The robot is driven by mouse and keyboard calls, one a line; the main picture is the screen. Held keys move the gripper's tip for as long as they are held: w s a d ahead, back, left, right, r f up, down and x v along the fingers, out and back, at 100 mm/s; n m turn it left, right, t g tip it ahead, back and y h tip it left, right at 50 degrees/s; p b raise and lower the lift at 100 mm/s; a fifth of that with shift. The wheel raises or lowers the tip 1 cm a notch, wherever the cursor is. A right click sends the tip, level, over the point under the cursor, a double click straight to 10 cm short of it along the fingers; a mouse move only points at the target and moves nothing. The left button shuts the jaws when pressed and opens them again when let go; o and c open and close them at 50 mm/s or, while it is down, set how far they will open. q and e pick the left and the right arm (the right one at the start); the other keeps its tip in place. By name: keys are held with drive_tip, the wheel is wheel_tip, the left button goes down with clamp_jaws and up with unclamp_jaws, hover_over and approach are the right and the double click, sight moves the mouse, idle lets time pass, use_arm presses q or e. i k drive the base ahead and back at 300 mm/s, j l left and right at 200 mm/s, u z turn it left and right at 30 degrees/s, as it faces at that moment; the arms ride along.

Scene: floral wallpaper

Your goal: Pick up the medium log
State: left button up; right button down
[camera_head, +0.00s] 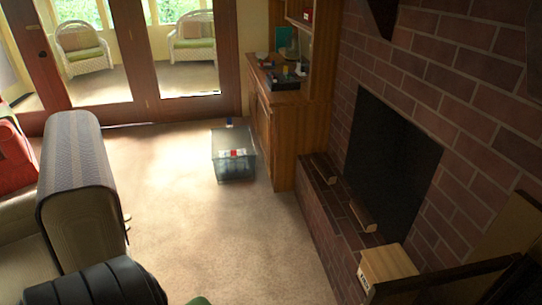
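Two brown log-like pieces lie on the brick hearth in front of the dark fireplace opening. One log (363,216) lies near the middle of the hearth, against the edge of the opening. Another log (320,168) lies at the far end of the hearth, near the wooden cabinet. Both are small in the picture, and I cannot tell for sure which is the medium one. Neither of my grippers shows in the head view.
The brick hearth (335,232) runs along the right wall. A pale wooden box (386,262) sits at its near end. A clear bin (233,165) stands on the carpet by the wooden cabinet (285,140). An armchair (78,200) stands left. The carpet between is clear.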

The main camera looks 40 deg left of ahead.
sight(329, 176)
drive_tip(key=u, duration=1.5)
drive_tip(key=i+u, duration=0.1)
drive_tip(key=u, duration=0.85)
drive_tip(key=i+l+u, duration=0.1)
drive_tip(key=u, duration=0.35)
drive_tip(key=l+u, duration=0.1)
drive_tip(key=u, duration=0.4)
drive_tip(key=l+u, duration=0.1)
drive_tip(key=u, duration=0.35)
drive_tip(key=i+l+u, duration=0.15)
drive_tip(key=l+u, duration=0.75)
drive_tip(key=l, duration=0.15)
drive_tip(key=l+z, duration=0.1)
drive_tip(key=l, duration=0.4)
drive_tip(key=i+l+z, duration=0.1)
drive_tip(key=l, duration=0.4)
drive_tip(key=l+z, duration=0.1)
drive_tip(key=l, duration=0.4)
drive_tip(key=i+l+z, duration=0.1)
drive_tip(key=l, duration=0.4)
drive_tip(key=l+z, duration=0.15)
drive_tip(key=z, duration=0.3)
drive_tip(key=l+z, duration=0.15)
drive_tip(key=z, duration=0.3)
drive_tip(key=i+l+z, duration=0.1)
drive_tip(key=z, duration=0.35)
drive_tip(key=i+l+z, duration=0.1)
drive_tip(key=z, duration=0.35)
